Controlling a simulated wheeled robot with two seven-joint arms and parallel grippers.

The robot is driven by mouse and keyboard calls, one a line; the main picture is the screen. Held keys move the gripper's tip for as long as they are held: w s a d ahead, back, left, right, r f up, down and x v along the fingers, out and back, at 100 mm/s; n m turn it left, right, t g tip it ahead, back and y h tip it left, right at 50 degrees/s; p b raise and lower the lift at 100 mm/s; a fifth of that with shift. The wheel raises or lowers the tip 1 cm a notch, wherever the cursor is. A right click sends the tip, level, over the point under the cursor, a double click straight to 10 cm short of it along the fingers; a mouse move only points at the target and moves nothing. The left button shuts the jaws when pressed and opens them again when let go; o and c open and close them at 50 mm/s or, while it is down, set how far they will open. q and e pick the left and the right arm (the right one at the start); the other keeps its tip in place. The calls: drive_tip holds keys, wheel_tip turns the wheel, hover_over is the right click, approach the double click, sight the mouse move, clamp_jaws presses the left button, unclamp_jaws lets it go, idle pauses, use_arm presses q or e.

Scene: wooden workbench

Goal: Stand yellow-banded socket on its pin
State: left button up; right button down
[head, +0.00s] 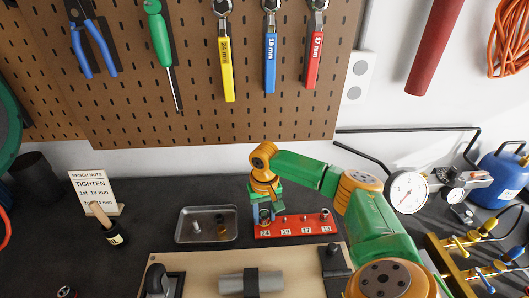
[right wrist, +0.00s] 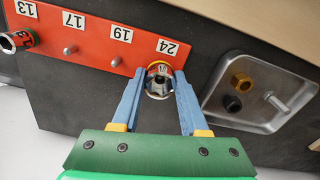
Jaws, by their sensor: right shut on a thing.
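The yellow-banded socket (right wrist: 158,82) is between the fingertips of my right gripper (right wrist: 159,75), which is shut on it. It is over the end of the red rail (right wrist: 92,36) by the label 24, its yellow band towards the rail. The pin there is hidden, so I cannot tell whether the socket sits fully down. In the head view my right gripper (head: 264,214) is at the left end of the red rail (head: 295,233). The pins by 19 (right wrist: 115,61) and 17 (right wrist: 69,49) are bare. My left gripper is not in view.
Another socket (right wrist: 14,42) stands by label 13. A metal tray (head: 207,238) with nuts and a bolt lies left of the rail. A wooden board with a clamped grey pipe (head: 236,284) is in front. A dial gauge (head: 406,191) stands at the right.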

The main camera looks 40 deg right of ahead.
drive_tip(key=shift+f, duration=0.35)
idle(0.5)
drive_tip(key=shift+c, duration=1.8)
unclamp_jaws()
